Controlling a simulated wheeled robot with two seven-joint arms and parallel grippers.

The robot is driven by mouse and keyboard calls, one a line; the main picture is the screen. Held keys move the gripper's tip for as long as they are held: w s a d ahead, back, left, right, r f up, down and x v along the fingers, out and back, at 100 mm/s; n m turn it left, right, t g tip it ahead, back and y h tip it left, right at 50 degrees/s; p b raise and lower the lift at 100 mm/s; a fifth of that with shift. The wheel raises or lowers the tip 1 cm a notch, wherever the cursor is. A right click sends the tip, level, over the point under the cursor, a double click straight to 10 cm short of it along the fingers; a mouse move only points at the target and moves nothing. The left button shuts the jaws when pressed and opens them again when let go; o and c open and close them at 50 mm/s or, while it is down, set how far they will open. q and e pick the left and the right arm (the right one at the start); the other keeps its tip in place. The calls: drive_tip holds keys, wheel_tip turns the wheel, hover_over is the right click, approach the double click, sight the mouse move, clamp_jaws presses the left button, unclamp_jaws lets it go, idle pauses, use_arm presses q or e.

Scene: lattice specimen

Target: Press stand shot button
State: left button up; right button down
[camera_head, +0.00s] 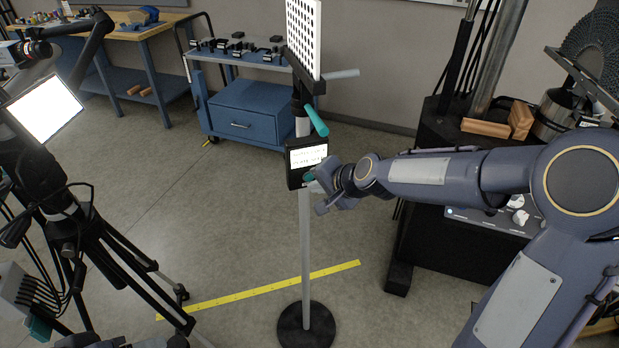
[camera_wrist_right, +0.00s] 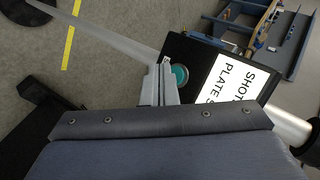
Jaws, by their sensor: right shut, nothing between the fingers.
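The shot button is a round teal button (camera_wrist_right: 180,75) on the face of a black box (camera_head: 293,178) with a white label (camera_head: 308,157). The box is fixed on an upright grey pole (camera_head: 305,250) with a round black base. In the wrist view the label (camera_wrist_right: 231,92) reads "SHOT" and "PLATE". My right gripper (camera_head: 314,186) is shut and empty, right at the button. In the wrist view its fingertips (camera_wrist_right: 164,68) cover the button's left edge; I cannot tell whether they touch it. In the head view the gripper largely hides the button.
A white perforated plate (camera_head: 304,38) tops the stand, with a teal handle (camera_head: 316,121) below it. A tripod with a lit panel (camera_head: 44,106) stands at left. A blue cart (camera_head: 242,113) is behind. Dark equipment (camera_head: 470,215) stands right. Yellow floor tape (camera_head: 250,292) crosses open floor.

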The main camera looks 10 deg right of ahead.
idle(0.4)
drive_tip(key=shift+w, duration=0.45)
drive_tip(key=shift+w, duration=0.35)
idle(0.5)
drive_tip(key=shift+s, duration=0.8)
drive_tip(key=shift+s, duration=0.1)
drive_tip(key=s, duration=0.2)
drive_tip(key=s+b, duration=0.1)
drive_tip(key=s, duration=0.1)
drive_tip(key=shift+s+d+b, duration=0.2)
drive_tip(key=shift+s+b, duration=0.1)
drive_tip(key=shift+s, duration=0.1)
